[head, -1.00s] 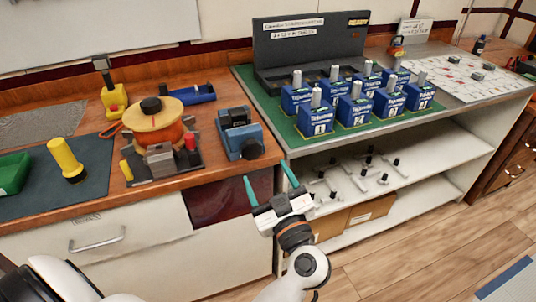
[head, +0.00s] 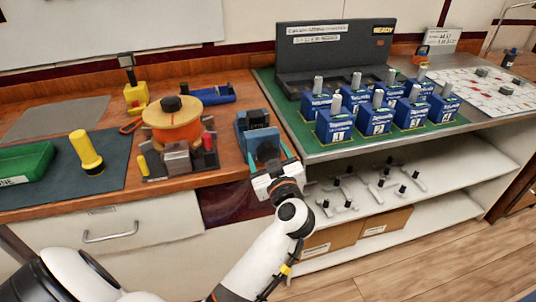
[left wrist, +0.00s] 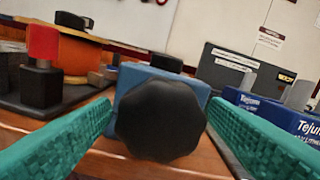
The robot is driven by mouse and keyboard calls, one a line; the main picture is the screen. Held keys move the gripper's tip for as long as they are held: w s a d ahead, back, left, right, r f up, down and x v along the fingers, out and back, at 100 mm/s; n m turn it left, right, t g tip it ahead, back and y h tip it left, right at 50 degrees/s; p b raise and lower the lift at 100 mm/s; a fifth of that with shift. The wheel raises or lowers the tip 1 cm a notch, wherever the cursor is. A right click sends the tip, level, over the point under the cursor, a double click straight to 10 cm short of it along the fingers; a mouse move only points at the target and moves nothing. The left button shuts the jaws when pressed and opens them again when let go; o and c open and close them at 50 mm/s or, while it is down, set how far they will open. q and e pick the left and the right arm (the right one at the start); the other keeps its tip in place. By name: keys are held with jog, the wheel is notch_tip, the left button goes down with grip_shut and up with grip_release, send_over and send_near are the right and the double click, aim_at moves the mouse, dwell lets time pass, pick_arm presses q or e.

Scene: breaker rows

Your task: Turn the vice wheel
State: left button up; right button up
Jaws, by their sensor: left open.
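The blue vice (head: 256,128) stands at the front right edge of the wooden bench. Its black lobed wheel (left wrist: 161,120) faces the left wrist camera and fills the middle of that view. In the head view the wheel (head: 267,151) shows just beyond my left gripper (head: 268,160). The left gripper is open, with its two green fingers on either side of the wheel in the left wrist view (left wrist: 160,135). Whether the fingers touch the wheel cannot be told; a gap shows at the left. My right gripper is not in view.
An orange spool (head: 173,124) and a small block with red and black posts (head: 208,146) stand left of the vice. Several blue breaker boxes (head: 335,125) stand on the green mat to the right. A shelf with metal parts (head: 375,185) lies below.

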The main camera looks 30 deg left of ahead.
pick_arm(q)
jog(key=shift+w+a, duration=0.15)
jog(key=shift+a, duration=0.05)
jog(key=c, duration=1)
jog(key=n+p, duration=0.1)
jog(key=p, duration=0.1)
jog(key=n+p, duration=0.1)
jog(key=p, duration=0.2)
jog(key=shift+r+n, duration=0.25)
jog(key=shift+n, duration=0.15)
jog(key=shift+f+n+p, duration=0.1)
jog(key=shift+n+p, duration=0.6)
jog(key=shift+f+n, duration=0.15)
jog(key=shift+n, duration=0.15)
